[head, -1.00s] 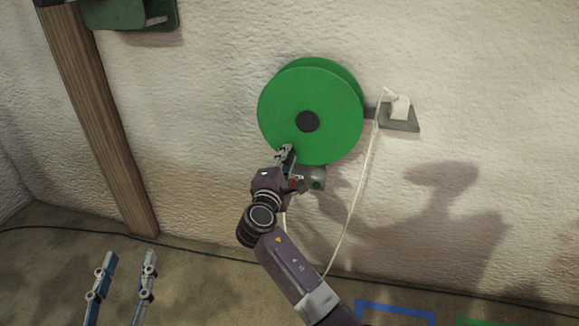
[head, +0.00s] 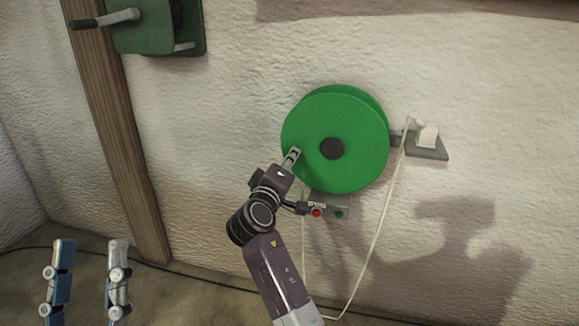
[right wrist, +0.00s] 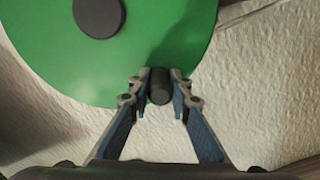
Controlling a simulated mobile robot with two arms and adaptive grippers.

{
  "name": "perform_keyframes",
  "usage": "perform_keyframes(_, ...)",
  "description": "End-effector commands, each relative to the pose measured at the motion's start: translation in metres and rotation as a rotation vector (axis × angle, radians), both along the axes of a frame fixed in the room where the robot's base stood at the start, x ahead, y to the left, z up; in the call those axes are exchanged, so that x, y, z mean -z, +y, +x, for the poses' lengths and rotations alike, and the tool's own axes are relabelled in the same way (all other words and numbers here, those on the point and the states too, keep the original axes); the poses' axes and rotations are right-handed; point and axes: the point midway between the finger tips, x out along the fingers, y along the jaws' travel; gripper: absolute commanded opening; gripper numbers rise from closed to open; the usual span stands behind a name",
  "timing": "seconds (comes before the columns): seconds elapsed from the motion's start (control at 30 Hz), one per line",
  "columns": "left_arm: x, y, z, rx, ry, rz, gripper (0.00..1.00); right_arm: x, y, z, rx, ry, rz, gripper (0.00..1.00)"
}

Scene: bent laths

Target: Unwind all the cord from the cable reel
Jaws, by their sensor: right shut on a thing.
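The green cable reel (head: 350,120) is mounted on the wall, with a dark hub (head: 332,148) in its middle. My right gripper (head: 292,157) is at the left part of the reel's front disc. In the right wrist view its fingers are shut on a dark round knob (right wrist: 160,86) near the disc's rim. White cord (head: 381,225) hangs in a loop from the guide right of the reel to below it. Cord wound between the discs is hidden. My left gripper (head: 88,275) is at the lower left, its fingers wide apart, holding nothing.
A grey bracket (head: 427,151) with a white piece sits right of the reel. A box with a red button (head: 317,212) and a green button (head: 339,214) is below it. A green winch-like box (head: 155,32) is on a wooden post (head: 125,150) at left.

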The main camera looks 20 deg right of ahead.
Motion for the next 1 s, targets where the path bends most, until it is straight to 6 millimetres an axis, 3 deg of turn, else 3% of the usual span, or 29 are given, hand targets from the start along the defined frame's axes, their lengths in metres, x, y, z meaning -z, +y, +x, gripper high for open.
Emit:
perform_keyframes(0.7,0.0003,-0.0002,0.0006,0.000,0.003,0.001,0.40,-0.0089,-0.0012,-0.0011,-0.003,-0.045,0.064,0.00)
perform_keyframes(0.73,0.0003,-0.0002,0.0006,0.000,0.003,0.001,0.40,-0.0089,-0.0012,-0.0011,-0.003,-0.045,0.064,0.20)
perform_keyframes(0.87,0.0003,-0.0001,0.0006,0.000,0.003,0.001,0.40,-0.0087,-0.0015,-0.0011,-0.003,-0.044,0.063,0.35)
perform_keyframes(1.0,0.0003,-0.0001,0.0006,0.000,0.003,0.001,0.40,-0.0085,-0.0018,-0.0013,-0.002,-0.044,0.063,0.36)
